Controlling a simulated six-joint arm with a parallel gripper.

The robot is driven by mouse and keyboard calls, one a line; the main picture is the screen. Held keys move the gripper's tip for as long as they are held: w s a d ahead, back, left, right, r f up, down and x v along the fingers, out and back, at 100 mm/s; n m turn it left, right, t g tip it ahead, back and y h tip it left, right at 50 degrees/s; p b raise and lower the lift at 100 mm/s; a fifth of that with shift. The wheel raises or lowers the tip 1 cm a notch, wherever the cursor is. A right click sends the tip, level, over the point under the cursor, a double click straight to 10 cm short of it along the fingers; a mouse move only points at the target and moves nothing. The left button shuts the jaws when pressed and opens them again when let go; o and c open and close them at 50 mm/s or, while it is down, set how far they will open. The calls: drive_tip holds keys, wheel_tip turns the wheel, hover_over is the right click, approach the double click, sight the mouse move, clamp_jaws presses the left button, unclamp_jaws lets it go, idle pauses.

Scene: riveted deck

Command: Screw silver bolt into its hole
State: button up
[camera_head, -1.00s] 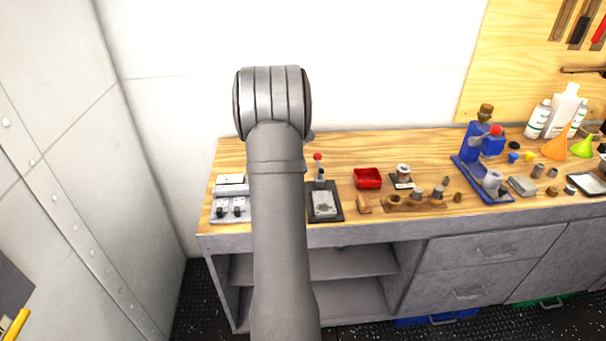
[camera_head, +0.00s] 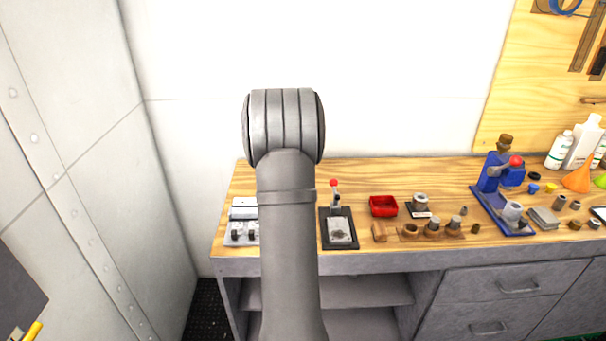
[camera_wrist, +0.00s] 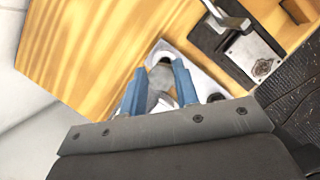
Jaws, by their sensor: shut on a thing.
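In the wrist view my gripper (camera_wrist: 158,82) has two blue fingers shut on a small grey metal piece that looks like the silver bolt (camera_wrist: 160,79). The bolt's lower part and tip cannot be made out. Beyond the fingers is a light grey block (camera_wrist: 188,55) with a round, dark-edged feature near its top corner and a dark round part at its right. The fingers cover much of the block, and I cannot tell whether the bolt touches it. In the head view my arm hides the gripper and bolt; part of the block's light grey unit (camera_head: 240,232) shows left of the arm.
A dark plate with a metal pad and red-tipped lever (camera_head: 339,230) stands close right of the arm. A red tray (camera_head: 383,206), a wooden holder with several cylinders (camera_head: 411,231) and a blue press (camera_head: 492,185) are farther right. The white wall is behind.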

drive_tip(key=shift+f, duration=2.15)
drive_tip(key=shift+f, duration=1.35)
drive_tip(key=o, duration=0.9)
drive_tip(key=v, duration=1.7)
drive_tip(key=shift+r, duration=0.2)
